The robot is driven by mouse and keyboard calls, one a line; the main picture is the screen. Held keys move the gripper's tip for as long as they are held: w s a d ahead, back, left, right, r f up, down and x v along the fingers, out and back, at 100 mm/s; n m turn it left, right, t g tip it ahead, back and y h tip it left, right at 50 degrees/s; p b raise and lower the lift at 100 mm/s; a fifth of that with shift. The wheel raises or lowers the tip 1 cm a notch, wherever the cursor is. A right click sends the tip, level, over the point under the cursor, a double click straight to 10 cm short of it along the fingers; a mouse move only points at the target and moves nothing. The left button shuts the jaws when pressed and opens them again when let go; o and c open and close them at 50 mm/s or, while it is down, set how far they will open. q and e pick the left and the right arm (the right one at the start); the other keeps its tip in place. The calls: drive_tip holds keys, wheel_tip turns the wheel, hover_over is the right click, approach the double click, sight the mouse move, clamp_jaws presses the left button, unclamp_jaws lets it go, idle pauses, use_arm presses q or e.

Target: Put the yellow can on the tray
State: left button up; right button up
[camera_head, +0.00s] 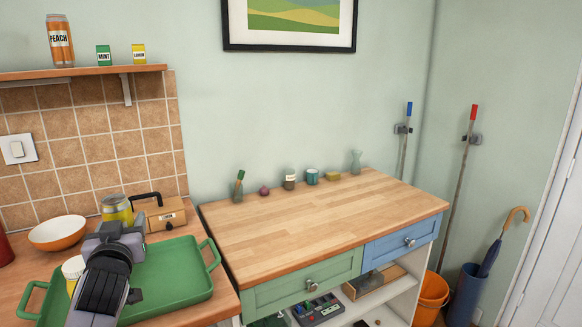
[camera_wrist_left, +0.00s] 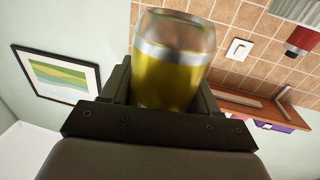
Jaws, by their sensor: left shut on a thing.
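The yellow can (camera_head: 117,208), with a silvery rim, is held upright or nearly so in my left gripper (camera_head: 118,226). In the left wrist view the yellow can (camera_wrist_left: 172,68) sits between the two fingers (camera_wrist_left: 165,95), which are shut on it. The green tray (camera_head: 185,268) lies on the wooden counter at the lower left, with a handle at each end. In the head view the can appears at the tray's back edge; its height above the counter is hard to tell. My left arm hides part of the tray. My right gripper is not in view.
A white-lidded jar (camera_head: 73,268) shows at the tray's left part, partly hidden by my arm. An orange-and-white bowl (camera_head: 57,233) stands left of the can and a wooden box (camera_head: 166,214) right of it. The tray's right part is clear.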

use_arm(q)
drive_tip(key=s+d+f+m+h, duration=0.1)
drive_tip(key=s+d+f+h, duration=0.1)
drive_tip(key=s, duration=0.4)
drive_tip(key=s+d+f+m+h, duration=0.1)
drive_tip(key=s+d+f+h, duration=0.1)
drive_tip(key=s+d+f, duration=0.3)
drive_tip(key=s+d+f+m+t+h, duration=0.1)
drive_tip(key=s+d+f, duration=0.3)
drive_tip(key=s, duration=0.4)
drive_tip(key=shift+s+d+m+h, duration=0.35)
drive_tip(key=shift+d+m+h, duration=0.15)
drive_tip(key=shift+d+h, duration=0.1)
